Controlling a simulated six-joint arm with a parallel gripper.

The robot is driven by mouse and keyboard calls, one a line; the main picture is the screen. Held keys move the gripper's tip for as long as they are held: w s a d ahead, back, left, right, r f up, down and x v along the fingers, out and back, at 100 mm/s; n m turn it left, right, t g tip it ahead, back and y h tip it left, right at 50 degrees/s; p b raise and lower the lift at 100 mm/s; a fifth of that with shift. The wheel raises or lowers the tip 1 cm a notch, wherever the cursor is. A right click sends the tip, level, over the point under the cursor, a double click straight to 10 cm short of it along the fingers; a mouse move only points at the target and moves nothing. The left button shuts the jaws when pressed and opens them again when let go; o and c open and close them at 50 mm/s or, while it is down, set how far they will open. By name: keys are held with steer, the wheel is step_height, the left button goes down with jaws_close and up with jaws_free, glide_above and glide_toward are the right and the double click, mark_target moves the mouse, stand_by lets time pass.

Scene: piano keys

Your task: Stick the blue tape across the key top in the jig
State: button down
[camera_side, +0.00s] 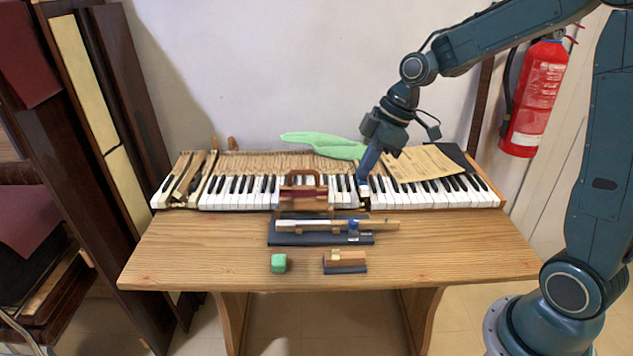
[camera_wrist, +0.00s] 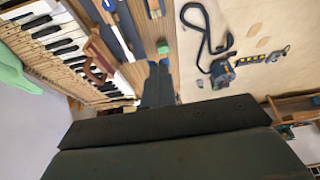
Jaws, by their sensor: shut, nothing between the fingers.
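The jig (camera_side: 286,240) is a dark flat base on the table in front of the keyboard. A long pale wooden key (camera_side: 384,226) lies across it and sticks out past its right end. The small blue tape (camera_side: 353,225) shows over the key toward the right of the jig; whether it is pressed flat cannot be told. My gripper (camera_side: 363,189) is shut and empty, pointing down at the keyboard, behind and slightly right of the jig. Its dark fingers also show in the wrist view (camera_wrist: 158,85). They hide some keys at that spot.
A brown wooden holder (camera_side: 303,198) stands between keyboard and jig. Paper (camera_side: 425,163) and green cloth (camera_side: 335,146) lie on the piano (camera_side: 230,195). The table's right side is clear.

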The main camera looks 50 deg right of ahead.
steer(key=shift+r, duration=1.1)
stand_by(0.6)
steer(key=shift+r, duration=1.3)
steer(key=w+a+f, duration=0.2)
steer(key=w+f, duration=0.7)
steer(key=w, duration=0.1)
steer(key=w+a+f, duration=0.2)
steer(key=w+f, duration=0.7)
steer(key=w, duration=0.1)
steer(key=shift+w+f+m, duration=0.25)
steer(key=shift+f+m, duration=0.05)
steer(key=shift+f, duration=0.1)
steer(key=shift+f, duration=0.25)
steer(key=shift+f, duration=2.35)
steer(key=shift+f, duration=0.25)
